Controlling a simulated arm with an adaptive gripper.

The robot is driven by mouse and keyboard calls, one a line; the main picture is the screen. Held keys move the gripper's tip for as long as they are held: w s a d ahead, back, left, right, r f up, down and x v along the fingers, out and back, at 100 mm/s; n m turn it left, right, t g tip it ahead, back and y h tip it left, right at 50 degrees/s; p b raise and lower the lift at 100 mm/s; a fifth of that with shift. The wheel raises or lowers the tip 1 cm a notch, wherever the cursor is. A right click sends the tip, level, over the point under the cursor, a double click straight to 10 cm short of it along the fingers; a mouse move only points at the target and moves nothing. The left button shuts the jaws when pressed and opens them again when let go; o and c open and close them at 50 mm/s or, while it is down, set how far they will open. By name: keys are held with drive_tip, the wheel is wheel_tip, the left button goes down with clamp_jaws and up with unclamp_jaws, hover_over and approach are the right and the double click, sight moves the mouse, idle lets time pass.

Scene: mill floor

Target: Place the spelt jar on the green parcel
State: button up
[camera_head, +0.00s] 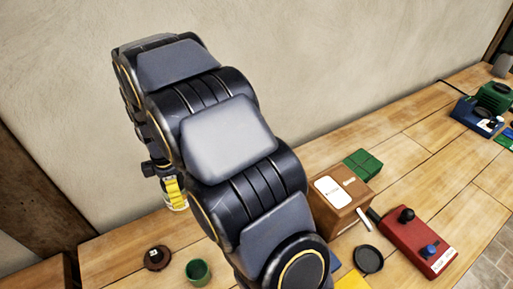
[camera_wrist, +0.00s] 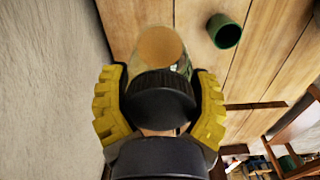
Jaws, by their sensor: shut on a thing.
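My gripper (camera_wrist: 160,105) is shut on a glass jar (camera_wrist: 160,50) with a black lid and tan contents; its yellow fingers press on both sides. I cannot read a label on it, so I cannot tell that it is the spelt jar. In the head view the gripper (camera_head: 174,190) and the jar's lower end (camera_head: 178,206) show at the left, raised above the table and partly hidden by my arm. The green parcel (camera_head: 362,164), with crossing bands, lies right of my arm, behind a brown box; its top is bare.
The brown box (camera_head: 343,214) with a white label stands before the parcel. A red control box (camera_head: 418,243) with knobs, a black pan (camera_head: 368,260), a green cup (camera_head: 198,272) and a dark round object (camera_head: 157,258) are on the wooden table. The wall is close behind.

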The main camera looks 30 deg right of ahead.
drive_tip(key=s+d+r+m, duration=0.2)
drive_tip(key=d+m, duration=0.3)
drive_tip(key=d, duration=1.7)
drive_tip(key=s+d+m, duration=0.2)
drive_tip(key=s+d, duration=0.2)
drive_tip(key=d, duration=0.2)
drive_tip(key=s+d+r+m, duration=0.1)
drive_tip(key=s+d, duration=0.4)
drive_tip(key=d, duration=0.1)
drive_tip(key=s+d+m, duration=0.2)
drive_tip(key=s+d, duration=0.3)
drive_tip(key=d, duration=0.1)
drive_tip(key=shift+d+r+m, duration=0.2)
drive_tip(key=shift+d+m, duration=0.1)
drive_tip(key=w+d+f, duration=0.4)
drive_tip(key=w+d, duration=0.1)
drive_tip(key=d, duration=0.2)
approach(357, 170)
drive_tip(key=shift+w+a, duration=0.5)
drive_tip(key=shift+w, duration=0.05)
drive_tip(key=shift+w+f, duration=0.1)
drive_tip(key=shift+f, duration=1.5)
